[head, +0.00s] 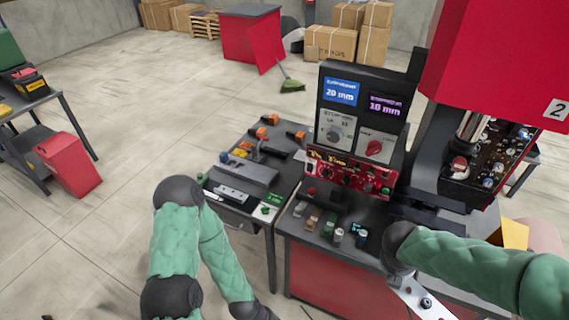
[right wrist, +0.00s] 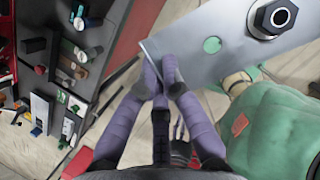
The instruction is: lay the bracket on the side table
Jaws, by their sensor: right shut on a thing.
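The bracket is a light grey metal plate with a hole and a dark hex nut. In the right wrist view the bracket (right wrist: 238,40) runs from the middle to the upper right. My right gripper (right wrist: 157,72), with purple fingers, is shut on its near end. In the head view part of the bracket (head: 420,300) shows at the bottom, below my right wrist and in front of the machine bench. A dark table (head: 222,172) with tools stands left of that bench. Whether it is the side table, I cannot tell. My left arm hangs at the lower left; its gripper is out of view.
The machine bench (head: 330,275) carries a control panel (head: 345,140) and several small parts along its front. A red bin (head: 68,163) stands by another table at the far left. Boxes and a red cabinet (head: 250,38) are at the back. Open floor lies left of the dark table.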

